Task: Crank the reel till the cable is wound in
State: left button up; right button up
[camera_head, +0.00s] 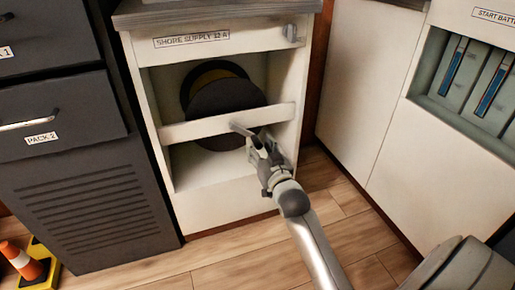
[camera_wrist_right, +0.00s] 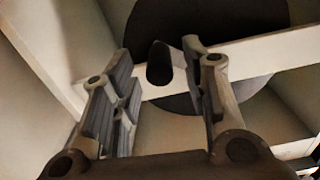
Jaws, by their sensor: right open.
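The reel (camera_head: 228,97) is a dark round disc in the open bay of the white shore supply cabinet (camera_head: 222,203), behind a white crossbar. A yellowish band (camera_head: 214,73) shows behind its upper edge; I cannot tell if it is cable. A dark handle (camera_head: 241,130) sticks out at the crossbar. In the right wrist view the handle's rounded end (camera_wrist_right: 160,64) lies between the fingertips, with gaps on both sides. My right gripper (camera_head: 259,147) is open and empty, in front of the crossbar. My left gripper is not in view.
A grey knob (camera_head: 291,34) sits at the cabinet's upper right. Dark drawers (camera_head: 62,118) stand to the left and a white battery cabinet (camera_head: 437,137) to the right. An orange cone (camera_head: 22,261) is at lower left. The wooden floor (camera_head: 235,262) in front is clear.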

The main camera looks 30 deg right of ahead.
jog(key=shift+x, duration=1.1)
jog(key=shift+c, duration=0.3)
grip_shut()
